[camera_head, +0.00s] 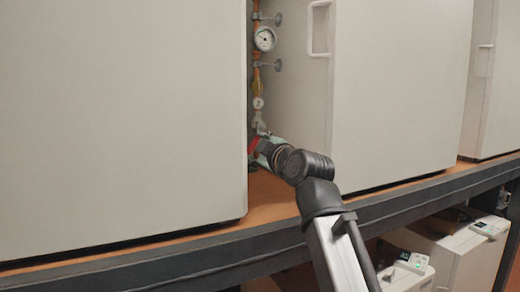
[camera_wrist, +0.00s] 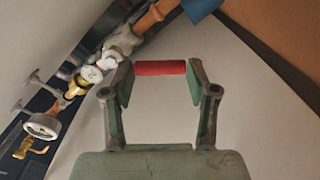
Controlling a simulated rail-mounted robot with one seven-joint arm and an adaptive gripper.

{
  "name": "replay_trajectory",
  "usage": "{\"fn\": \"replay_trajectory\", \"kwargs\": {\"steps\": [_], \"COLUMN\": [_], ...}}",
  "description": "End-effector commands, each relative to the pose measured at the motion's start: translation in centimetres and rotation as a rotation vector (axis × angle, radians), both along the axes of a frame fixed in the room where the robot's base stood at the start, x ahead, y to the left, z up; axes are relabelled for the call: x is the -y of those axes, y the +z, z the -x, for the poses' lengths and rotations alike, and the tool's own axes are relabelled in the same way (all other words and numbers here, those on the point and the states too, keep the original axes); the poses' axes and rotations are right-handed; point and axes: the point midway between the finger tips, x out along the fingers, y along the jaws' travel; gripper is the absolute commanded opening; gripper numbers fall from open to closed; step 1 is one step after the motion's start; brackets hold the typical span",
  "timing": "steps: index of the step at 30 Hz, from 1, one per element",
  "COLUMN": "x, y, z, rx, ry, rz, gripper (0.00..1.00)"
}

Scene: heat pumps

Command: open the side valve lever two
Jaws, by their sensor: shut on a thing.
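A red valve lever (camera_wrist: 160,68) spans between the two fingertips of my gripper (camera_wrist: 159,80) in the wrist view. The fingers press on its two ends, with an open space between the lever and the palm. A valve body (camera_wrist: 124,40) on the pipe sits just up and left of the lever. In the head view my gripper (camera_head: 262,147) reaches into the gap between two cabinets. A bit of the red lever (camera_head: 253,146) shows at its tip; my wrist hides part of the lower pipe.
A copper pipe (camera_head: 257,88) with a large gauge (camera_head: 264,39) and a smaller gauge (camera_head: 259,103) runs up the gap. A left cabinet (camera_head: 120,120) and a right cabinet (camera_head: 395,95) flank it. They stand on an orange-topped shelf (camera_head: 275,198).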

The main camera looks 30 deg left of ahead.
Motion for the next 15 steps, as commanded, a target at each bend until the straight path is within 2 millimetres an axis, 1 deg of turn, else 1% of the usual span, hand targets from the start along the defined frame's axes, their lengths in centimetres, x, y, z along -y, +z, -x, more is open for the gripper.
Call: {"fn": "replay_trajectory", "kwargs": {"steps": [11, 15], "x": [0.04, 0.8], "y": [0.05, -0.02], "z": [-0.02, 0.46], "rx": [-0.001, -0.001], "ry": [-0.001, -0.001], "rz": [-0.002, -0.002], "gripper": [0.69, 0.69]}}
